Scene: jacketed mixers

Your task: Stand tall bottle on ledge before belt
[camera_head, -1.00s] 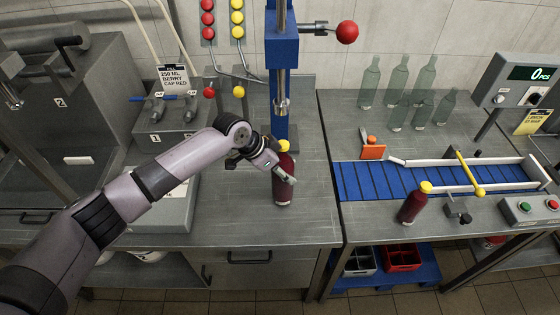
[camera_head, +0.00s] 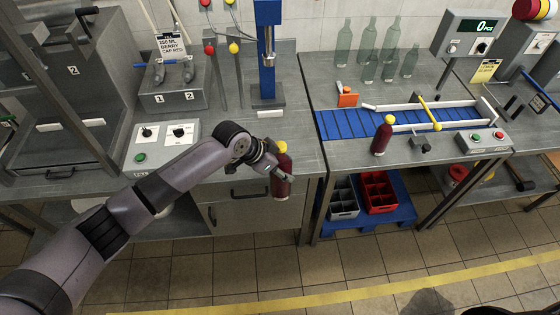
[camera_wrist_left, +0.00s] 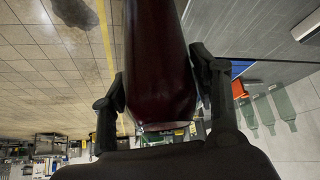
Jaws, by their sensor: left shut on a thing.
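My left gripper (camera_head: 272,168) is shut on a tall dark red bottle (camera_head: 282,175) with a yellow cap. It holds the bottle upright at the front edge of the left bench in the head view. In the left wrist view the bottle (camera_wrist_left: 158,60) fills the middle between both fingers (camera_wrist_left: 165,95). A second red bottle (camera_head: 382,137) with a yellow cap stands on the right bench, in front of the blue belt (camera_head: 345,125). The ledge before the belt is the grey bench strip (camera_head: 345,151) along its front. My right gripper is not in view.
The capping press column (camera_head: 268,60) stands behind the held bottle. A lever (camera_head: 426,148) and a button box (camera_head: 485,140) sit right of the standing bottle. Several clear green bottles (camera_head: 388,65) stand behind the belt. Crates (camera_head: 377,190) lie below. The strip left of the standing bottle is clear.

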